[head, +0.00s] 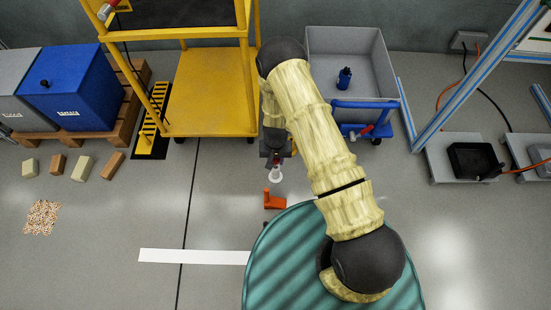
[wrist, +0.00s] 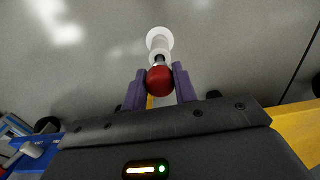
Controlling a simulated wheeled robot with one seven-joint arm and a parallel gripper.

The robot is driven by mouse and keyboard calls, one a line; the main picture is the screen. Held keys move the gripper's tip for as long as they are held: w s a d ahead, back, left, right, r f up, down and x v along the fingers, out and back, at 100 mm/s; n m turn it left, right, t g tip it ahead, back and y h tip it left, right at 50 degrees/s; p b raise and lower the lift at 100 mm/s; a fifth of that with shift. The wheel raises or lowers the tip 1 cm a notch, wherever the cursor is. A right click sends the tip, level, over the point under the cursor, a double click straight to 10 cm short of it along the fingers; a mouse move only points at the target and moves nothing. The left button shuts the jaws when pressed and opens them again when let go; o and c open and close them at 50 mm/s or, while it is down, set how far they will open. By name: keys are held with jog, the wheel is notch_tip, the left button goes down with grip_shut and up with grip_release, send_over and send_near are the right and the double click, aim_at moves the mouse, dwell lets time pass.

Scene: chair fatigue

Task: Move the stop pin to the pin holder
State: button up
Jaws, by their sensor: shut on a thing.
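My gripper (wrist: 160,73) has its two purple fingers closed on either side of the red ball knob of the stop pin (wrist: 160,82). Beyond the knob, a dark collar and a white shaft with a round white end point away from the gripper. In the head view, my gripper (head: 276,158) is right of the yellow frame, and the pin's white part (head: 275,174) shows just below it. An orange L-shaped piece (head: 274,201) appears just below the pin in the picture; I cannot tell whether it is the pin holder.
A yellow frame (head: 208,95) stands left of my arm. A grey cart (head: 345,45) with a blue handle holds a small dark-blue object (head: 344,78). A teal striped round surface (head: 285,265) is in front.

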jog(key=shift+f+b, duration=0.75)
jog(key=shift+f, duration=0.6)
jog(key=o, duration=1)
jog(key=shift+r, duration=0.1)
notch_tip(320, 180, up, 17)
jog(key=p, duration=0.8)
jog(key=shift+r, duration=0.15)
jog(key=s+d+r+t+p, duration=0.1)
jog(key=d+r+p, duration=0.15)
jog(key=r, duration=0.85)
jog(key=s+d+r+p, duration=0.1)
jog(key=d+r, duration=0.3)
jog(key=r, duration=0.8)
jog(key=s+d+r+t+p, duration=0.1)
jog(key=s+d+r+p, duration=0.1)
jog(key=s+d+r, duration=0.4)
jog(key=s+d+r+t+p, duration=0.1)
jog(key=s+r, duration=0.4)
jog(key=r, duration=0.4)
notch_tip(320, 180, up, 37)
jog(key=p, duration=3.8)
jog(key=shift+w, duration=0.3)
